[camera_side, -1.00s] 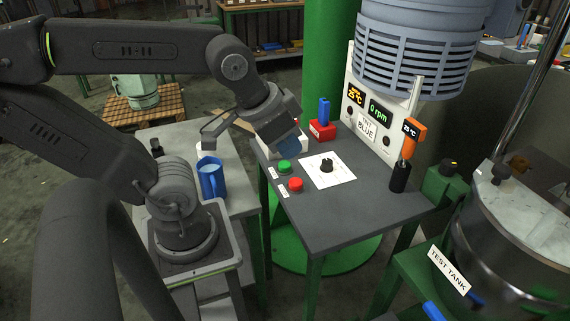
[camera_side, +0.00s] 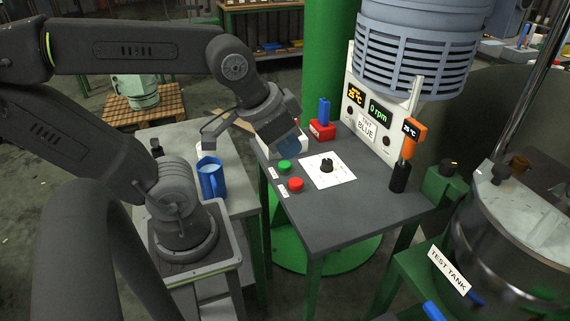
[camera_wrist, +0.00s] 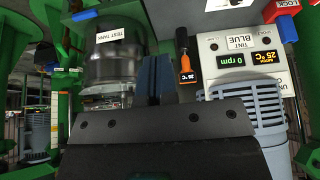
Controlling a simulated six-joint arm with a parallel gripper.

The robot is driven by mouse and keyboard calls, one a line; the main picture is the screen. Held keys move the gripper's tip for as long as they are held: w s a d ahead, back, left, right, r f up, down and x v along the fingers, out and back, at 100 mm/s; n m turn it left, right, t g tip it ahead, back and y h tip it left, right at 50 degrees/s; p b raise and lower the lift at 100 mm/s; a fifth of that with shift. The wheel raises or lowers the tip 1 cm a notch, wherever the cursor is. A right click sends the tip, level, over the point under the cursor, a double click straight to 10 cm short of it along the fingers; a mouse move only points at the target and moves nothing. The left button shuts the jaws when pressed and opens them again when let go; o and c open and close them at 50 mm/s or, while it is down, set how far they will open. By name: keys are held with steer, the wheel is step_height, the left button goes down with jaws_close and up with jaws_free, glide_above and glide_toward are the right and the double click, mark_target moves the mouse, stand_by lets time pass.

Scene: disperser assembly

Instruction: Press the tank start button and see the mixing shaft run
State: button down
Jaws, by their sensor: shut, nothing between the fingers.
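A green button (camera_side: 284,166) and a red button (camera_side: 296,184) sit on the grey table in the side view; which starts the tank cannot be read. My gripper (camera_side: 289,142) is above the table's back left corner, just behind the green button and apart from it. Its blue fingers (camera_wrist: 154,78) are shut and empty in the wrist view. The tank labelled TEST TANK (camera_side: 476,250) stands at the right; it also shows in the wrist view (camera_wrist: 113,62). The control panel (camera_side: 392,152) display reads 0 rpm. I cannot make out the mixing shaft.
A black knob (camera_side: 328,166) stands on a white plate right of the buttons. A red block with a blue piece (camera_side: 322,128) is behind. An orange thermometer (camera_side: 413,132) stands in a black holder at the right.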

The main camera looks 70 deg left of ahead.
steer(key=w+a+m+t+y, duration=0.1)
steer(key=w+a+t+y, duration=0.3)
steer(key=w+a, duration=0.65)
steer(key=m+g+h, duration=0.1)
steer(key=m+h, duration=0.7)
steer(key=m, duration=0.5)
glide_above(284, 165)
step_height(284, 165, down, 11)
steer(key=shift+a+r, duration=0.1)
steer(key=shift+f, duration=4.4)
steer(key=shift+f, duration=0.1)
steer(key=shift+f, duration=0.35)
